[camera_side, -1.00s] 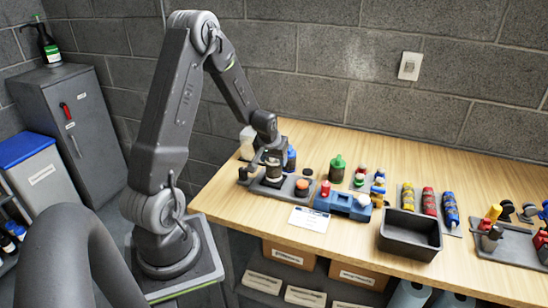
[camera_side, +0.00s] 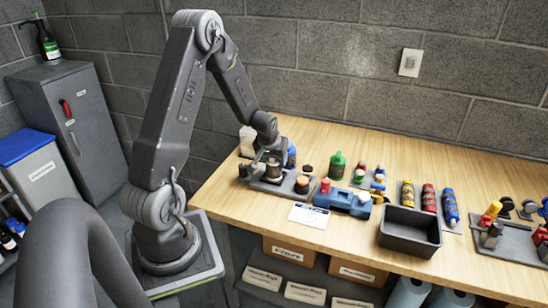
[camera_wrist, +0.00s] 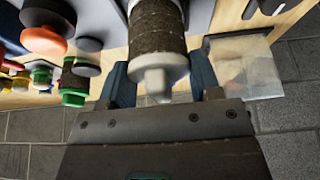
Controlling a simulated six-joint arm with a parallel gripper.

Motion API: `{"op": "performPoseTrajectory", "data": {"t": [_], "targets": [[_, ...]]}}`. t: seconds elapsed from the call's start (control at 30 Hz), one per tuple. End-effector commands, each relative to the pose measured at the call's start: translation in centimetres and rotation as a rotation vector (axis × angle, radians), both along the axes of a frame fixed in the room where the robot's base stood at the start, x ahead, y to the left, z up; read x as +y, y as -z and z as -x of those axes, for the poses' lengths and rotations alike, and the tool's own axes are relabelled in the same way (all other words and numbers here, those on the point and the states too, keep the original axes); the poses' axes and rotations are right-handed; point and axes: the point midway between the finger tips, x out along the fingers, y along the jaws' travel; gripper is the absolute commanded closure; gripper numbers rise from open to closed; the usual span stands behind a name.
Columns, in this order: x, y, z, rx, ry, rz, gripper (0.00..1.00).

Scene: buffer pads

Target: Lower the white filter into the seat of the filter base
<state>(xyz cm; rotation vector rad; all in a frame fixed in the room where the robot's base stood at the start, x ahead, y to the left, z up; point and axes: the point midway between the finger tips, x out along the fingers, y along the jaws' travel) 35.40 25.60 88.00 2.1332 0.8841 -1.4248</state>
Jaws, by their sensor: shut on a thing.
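My gripper (camera_wrist: 160,85) points down at the left end of the wooden bench, seen in the wrist view with blue-grey fingers on either side of a white nozzle-shaped end. It is shut on the white filter (camera_wrist: 160,68), whose white end shows between the fingers. A brown, rough cylinder (camera_wrist: 157,28) continues from that white end; I cannot tell whether it is part of the filter. In the side view my gripper (camera_side: 271,162) is low over the grey filter base (camera_side: 270,187). The seat is hidden, and I cannot tell whether the filter touches it.
A blue block (camera_side: 342,203), a green bottle (camera_side: 337,165) and a black bin (camera_side: 410,230) are further right. A wall is behind the bench.

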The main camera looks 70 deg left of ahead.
Motion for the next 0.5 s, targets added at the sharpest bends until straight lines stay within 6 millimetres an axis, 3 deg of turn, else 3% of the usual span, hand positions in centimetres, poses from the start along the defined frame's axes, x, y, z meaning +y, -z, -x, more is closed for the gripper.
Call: {"op": "performPoseTrajectory", "data": {"t": [0.23,0.27,0.5], "targets": [[0.01,0.37,-0.02,-0.001,0.001,0.0,0.67],[0.01,0.38,-0.02,-0.001,0.001,0.0,0.41],[0.0,0.35,-0.02,-0.001,0.0,-0.001,0.18]]}}
